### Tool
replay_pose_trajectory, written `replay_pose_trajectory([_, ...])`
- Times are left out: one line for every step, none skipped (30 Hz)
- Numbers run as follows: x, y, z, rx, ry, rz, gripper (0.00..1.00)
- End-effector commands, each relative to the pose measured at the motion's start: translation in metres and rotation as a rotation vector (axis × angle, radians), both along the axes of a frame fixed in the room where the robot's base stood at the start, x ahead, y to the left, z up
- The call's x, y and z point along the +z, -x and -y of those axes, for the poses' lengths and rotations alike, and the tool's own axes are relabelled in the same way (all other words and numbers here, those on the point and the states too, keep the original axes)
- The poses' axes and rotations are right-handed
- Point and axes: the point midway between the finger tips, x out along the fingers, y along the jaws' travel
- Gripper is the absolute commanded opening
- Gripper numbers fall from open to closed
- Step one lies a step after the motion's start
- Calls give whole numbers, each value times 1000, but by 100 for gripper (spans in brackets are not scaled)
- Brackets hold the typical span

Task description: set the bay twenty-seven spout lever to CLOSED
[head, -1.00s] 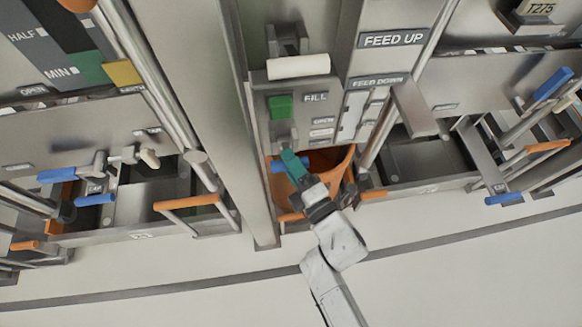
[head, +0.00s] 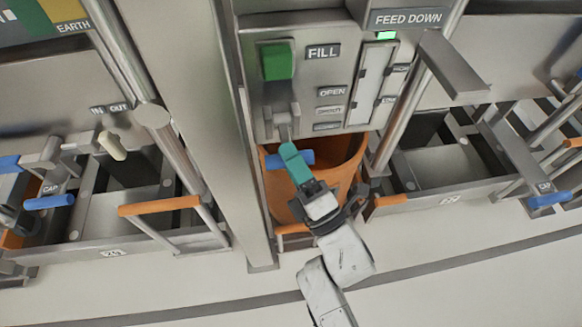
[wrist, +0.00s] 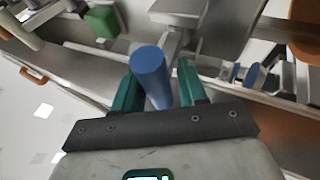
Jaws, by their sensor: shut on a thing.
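The spout lever has a blue bar handle (head: 272,163), set across below the panel of the centre bay, in front of the orange bin (head: 345,165). My gripper (head: 290,152), with teal fingers, is shut on this handle; blue shows on both sides of the fingers. In the wrist view the blue round handle (wrist: 149,70) sits between the two teal fingers. Above it on the panel are the plates OPEN (head: 332,91) and SPOUT (head: 330,109); a lower plate (head: 327,126) is too small to read. The bay's own number is not visible.
A green block (head: 276,62) beside the FILL plate sits above the lever. A grey post (head: 205,110) stands close on the left. Side bays have orange handles (head: 160,205) and blue handles (head: 48,202) sticking out. The pale floor in front is clear.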

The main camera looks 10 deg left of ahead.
Motion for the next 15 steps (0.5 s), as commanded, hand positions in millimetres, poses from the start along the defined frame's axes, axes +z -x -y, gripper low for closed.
replay_pose_trajectory([-1, -2, 1, -4, -5, 13, 0])
replay_pose_trajectory([-2, -3, 1, -4, -5, 14, 0])
replay_pose_trajectory([-4, -3, 1, -3, -6, 13, 0])
replay_pose_trajectory([-5, -3, 1, -3, -6, 13, 0])
replay_pose_trajectory([-6, -3, 1, -3, -6, 13, 0])
replay_pose_trajectory([-8, -4, 1, -3, -4, 13, 0])
replay_pose_trajectory([-9, -4, 1, -3, -4, 12, 0])
replay_pose_trajectory([-11, -4, 0, -3, -4, 12, 0])
replay_pose_trajectory([-13, -5, 0, -3, -4, 11, 0])
replay_pose_trajectory([-15, -6, 0, -2, -5, 11, 0])
replay_pose_trajectory([-17, -6, 0, -3, -4, 10, 0])
replay_pose_trajectory([-19, -7, 0, -3, -4, 9, 0])
replay_pose_trajectory([-20, -8, -1, -3, -3, 8, 0])
replay_pose_trajectory([-22, -8, -1, -3, -3, 8, 0])
replay_pose_trajectory([-24, -9, -1, -3, -2, 6, 0])
